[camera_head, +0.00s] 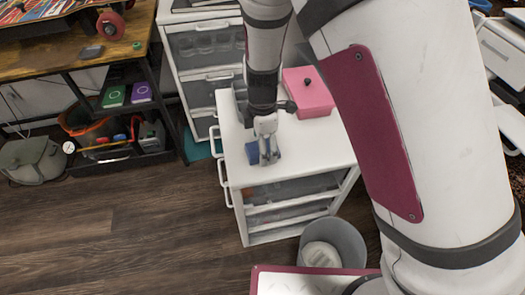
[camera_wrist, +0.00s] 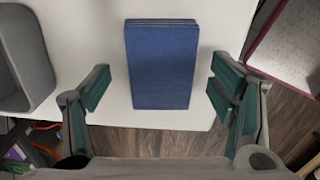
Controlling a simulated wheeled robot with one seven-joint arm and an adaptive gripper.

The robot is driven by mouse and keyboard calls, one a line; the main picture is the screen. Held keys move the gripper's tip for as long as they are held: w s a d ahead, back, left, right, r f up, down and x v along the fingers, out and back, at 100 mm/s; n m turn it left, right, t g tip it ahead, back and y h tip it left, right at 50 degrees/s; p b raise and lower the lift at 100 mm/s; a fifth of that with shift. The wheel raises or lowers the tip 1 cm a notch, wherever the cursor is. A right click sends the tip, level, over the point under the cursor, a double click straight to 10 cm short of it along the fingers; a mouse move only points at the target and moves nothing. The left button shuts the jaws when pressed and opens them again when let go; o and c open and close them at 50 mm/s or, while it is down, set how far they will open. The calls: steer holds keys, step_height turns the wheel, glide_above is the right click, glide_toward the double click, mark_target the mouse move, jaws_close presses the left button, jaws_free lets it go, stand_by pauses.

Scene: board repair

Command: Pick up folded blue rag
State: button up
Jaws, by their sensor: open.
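The folded blue rag (camera_wrist: 163,66) lies flat on the white top of a drawer cabinet (camera_wrist: 110,108), near its edge. In the head view a small part of the rag (camera_head: 252,150) shows beside my gripper (camera_head: 268,158), which hides the rest. In the wrist view my gripper (camera_wrist: 158,100) is open, with one finger on each side of the rag's near part. There is a gap between each finger and the rag. I cannot tell exactly how far the fingertips are above the cabinet top.
A pink box (camera_head: 308,90) stands behind my gripper on the cabinet. A grey container (camera_wrist: 28,60) is left of the rag in the wrist view. A grey bin (camera_head: 345,240) stands on the floor by the cabinet. A wooden workbench (camera_head: 75,45) is at the left.

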steer(key=shift+f, duration=0.35)
steer(key=shift+c, duration=0.6)
steer(key=c, duration=0.9)
steer(key=shift+c, duration=0.2)
steer(key=shift+r, duration=0.15)
steer(key=shift+r, duration=0.6)
step_height(320, 180, up, 2)
steer(key=shift+r+p, duration=0.1)
steer(key=shift+p, duration=0.55)
steer(key=s+d+r+p, duration=0.1)
steer(key=s+d, duration=0.3)
steer(key=s, duration=1.1)
steer(key=shift+s+d+r+p, duration=0.2)
steer(key=shift+p, duration=0.25)
